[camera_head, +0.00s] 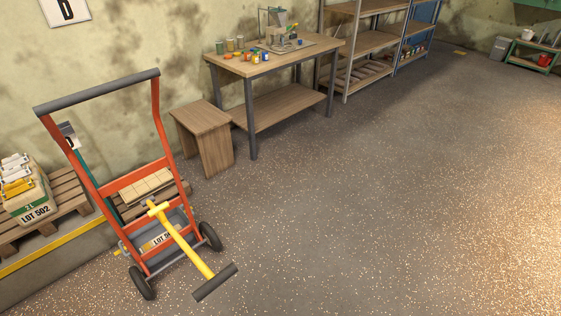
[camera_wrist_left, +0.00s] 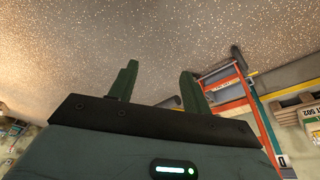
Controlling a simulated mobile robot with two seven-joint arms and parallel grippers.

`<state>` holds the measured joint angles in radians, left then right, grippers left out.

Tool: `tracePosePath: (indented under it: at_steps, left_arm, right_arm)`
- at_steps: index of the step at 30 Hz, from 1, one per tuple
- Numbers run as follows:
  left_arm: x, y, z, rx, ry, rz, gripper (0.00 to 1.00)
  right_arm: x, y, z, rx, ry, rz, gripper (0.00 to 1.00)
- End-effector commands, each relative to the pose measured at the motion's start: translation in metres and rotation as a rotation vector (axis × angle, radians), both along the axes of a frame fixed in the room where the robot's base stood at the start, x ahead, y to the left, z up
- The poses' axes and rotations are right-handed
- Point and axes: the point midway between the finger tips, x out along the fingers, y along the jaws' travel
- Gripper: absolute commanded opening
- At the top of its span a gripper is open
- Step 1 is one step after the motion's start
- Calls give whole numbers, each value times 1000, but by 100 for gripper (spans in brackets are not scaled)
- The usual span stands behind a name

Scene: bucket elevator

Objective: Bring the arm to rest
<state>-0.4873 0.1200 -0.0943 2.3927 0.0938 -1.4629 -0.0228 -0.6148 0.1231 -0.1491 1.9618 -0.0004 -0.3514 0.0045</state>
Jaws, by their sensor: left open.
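My left gripper (camera_wrist_left: 158,70) shows in the left wrist view, its two dark green fingers spread apart. Nothing is between them; speckled floor lies beyond. The red hand truck (camera_wrist_left: 258,100) is right of the fingers in that view, with the right finger's edge overlapping its frame in the picture. I cannot tell the distance. In the head view neither gripper shows. The hand truck (camera_head: 160,124) stands upright there at the left, with a yellow T-shaped piece with a dark grip (camera_head: 185,242) in front of it.
A pallet (camera_head: 65,190) with a LOT 502 sack (camera_head: 35,205) is at far left. A small wooden stool (camera_head: 203,125), a workbench (camera_head: 275,62) with small items and shelving (camera_head: 365,45) line the wall. The floor at centre and right is clear.

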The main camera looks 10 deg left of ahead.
Motion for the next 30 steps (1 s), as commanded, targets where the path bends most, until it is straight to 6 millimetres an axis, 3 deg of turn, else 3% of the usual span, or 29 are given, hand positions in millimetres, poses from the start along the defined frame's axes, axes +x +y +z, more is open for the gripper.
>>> tracePosePath:
  at_steps: [6, 20, 30]
  left_arm:
    - [-52, 8, 13, 83, 123, 14, 49]
    - [-16, -2, -31, 34, -85, 11, 49]
    - [9, -14, -75, -33, -366, 12, 49]
  right_arm:
    - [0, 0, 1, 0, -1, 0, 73]
    - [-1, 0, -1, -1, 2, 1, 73]
    - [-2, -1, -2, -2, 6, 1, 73]
